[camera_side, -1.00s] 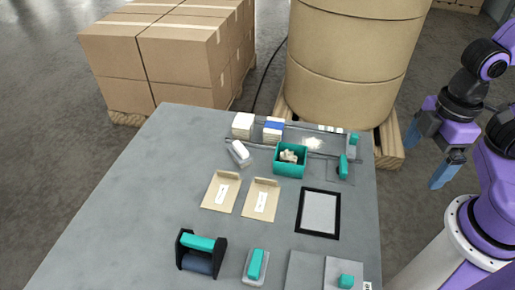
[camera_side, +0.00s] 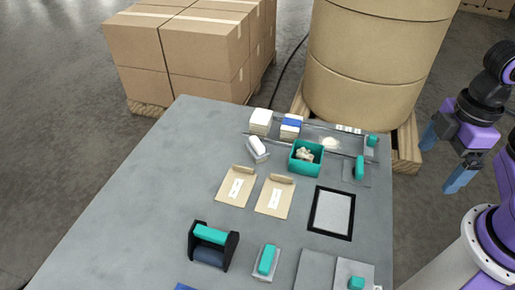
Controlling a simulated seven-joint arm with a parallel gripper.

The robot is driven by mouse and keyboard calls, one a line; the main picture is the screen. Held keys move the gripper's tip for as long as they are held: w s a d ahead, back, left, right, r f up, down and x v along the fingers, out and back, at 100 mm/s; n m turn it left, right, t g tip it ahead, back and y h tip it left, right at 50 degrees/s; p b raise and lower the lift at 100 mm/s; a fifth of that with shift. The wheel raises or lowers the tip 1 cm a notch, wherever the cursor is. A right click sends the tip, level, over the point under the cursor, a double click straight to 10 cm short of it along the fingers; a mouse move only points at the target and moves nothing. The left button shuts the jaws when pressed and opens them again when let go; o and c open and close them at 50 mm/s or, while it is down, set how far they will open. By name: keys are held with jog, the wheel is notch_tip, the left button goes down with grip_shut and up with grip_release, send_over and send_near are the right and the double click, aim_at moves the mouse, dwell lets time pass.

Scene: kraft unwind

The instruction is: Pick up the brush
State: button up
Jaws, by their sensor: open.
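My gripper (camera_side: 444,158) is open and empty, its two blue fingers apart. It hangs beyond the right edge of the grey table (camera_side: 130,215), clear of everything on it. I cannot tell for sure which thing is the brush. Several teal-handled things lie on the table. One upright teal handle (camera_side: 359,168) stands near the back right. A teal-handled block (camera_side: 267,260) lies on a pale plate at the front, and a small teal knob (camera_side: 356,283) sits at the front right.
A teal bin (camera_side: 306,170) with pale scraps stands at the back. Two kraft envelopes (camera_side: 236,187), a black-framed pad (camera_side: 331,213) and a black roller holder (camera_side: 229,257) are on the table. Boxes (camera_side: 205,45) and a large kraft roll (camera_side: 368,75) stand behind. The table's left side is clear.

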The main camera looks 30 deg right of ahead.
jog(key=w+a+r+n, duration=0.2)
jog(key=w+a+n, duration=0.1)
jog(key=w+a, duration=1.2)
jog(key=n, duration=0.2)
send_over(257, 142)
notch_tip(257, 142, down, 4)
jog(key=f, duration=1.1)
jog(key=shift+s+a+f, duration=0.15)
jog(key=shift+s+a, duration=0.05)
jog(key=shift+s, duration=0.05)
jog(key=shift+w+d+f, duration=0.1)
jog(key=shift+f, duration=1.25)
jog(key=shift+w+d+f, duration=0.1)
jog(key=shift+f, duration=1.2)
jog(key=c, duration=1.1)
jog(key=shift+r, duration=0.8)
jog(key=shift+c, duration=0.2)
jog(key=s+d+r, duration=0.6)
jog(key=s+r, duration=0.5)
jog(key=s, duration=0.1)
jog(key=shift+s+r, duration=0.2)
jog(key=shift+s, duration=0.1)
